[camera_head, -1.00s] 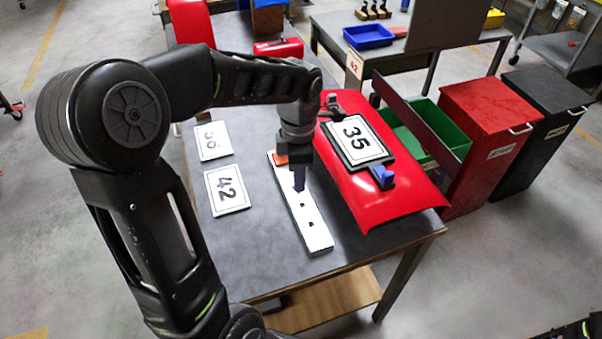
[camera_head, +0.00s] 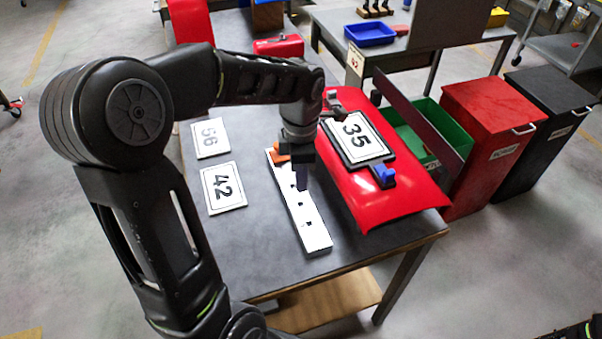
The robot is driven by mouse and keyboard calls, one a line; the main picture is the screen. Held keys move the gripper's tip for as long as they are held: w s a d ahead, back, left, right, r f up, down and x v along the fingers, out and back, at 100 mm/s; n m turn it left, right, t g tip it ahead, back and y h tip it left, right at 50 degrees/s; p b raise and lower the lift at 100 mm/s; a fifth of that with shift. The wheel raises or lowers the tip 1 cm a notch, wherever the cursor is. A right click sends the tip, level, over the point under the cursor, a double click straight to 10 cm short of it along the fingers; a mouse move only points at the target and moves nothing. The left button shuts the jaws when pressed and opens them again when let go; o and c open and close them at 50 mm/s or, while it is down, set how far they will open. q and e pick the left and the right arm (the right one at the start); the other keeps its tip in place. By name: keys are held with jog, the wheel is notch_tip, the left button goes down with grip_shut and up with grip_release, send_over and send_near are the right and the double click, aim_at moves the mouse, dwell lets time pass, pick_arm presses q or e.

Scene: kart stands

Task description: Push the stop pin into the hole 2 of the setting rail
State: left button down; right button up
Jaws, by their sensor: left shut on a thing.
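The setting rail (camera_head: 317,236) is a long white bar with a row of dark holes, lying on the dark table (camera_head: 250,255). An orange part (camera_head: 280,158) shows at its far end, beside my gripper; I cannot tell whether it belongs to the rail. My left gripper (camera_head: 301,187) points down over the far half of the rail, with its fingers shut. The stop pin is hidden between or behind the fingers. I cannot tell whether its tip is in a hole. At least two holes nearer the front stay in view. My right gripper is out of view.
A red curved panel (camera_head: 405,205) with a plate marked 35 (camera_head: 356,137) and a blue clamp (camera_head: 384,173) lies close right of the rail. Plates marked 42 (camera_head: 223,187) and 56 (camera_head: 210,138) lie left. Red (camera_head: 490,120) and black (camera_head: 545,120) bins stand right of the table.

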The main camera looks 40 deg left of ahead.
pick_arm(q)
jog(key=shift+f+b, duration=1.1)
jog(key=shift+f, duration=0.6)
jog(key=shift+f+b, duration=1.75)
jog(key=shift+f, duration=0.05)
dwell(0.6)
jog(key=c, duration=1.2)
grip_release()
jog(key=shift+c, duration=0.2)
jog(key=shift+r, duration=0.15)
notch_tip(320, 180, up, 8)
jog(key=shift+f, duration=0.2)
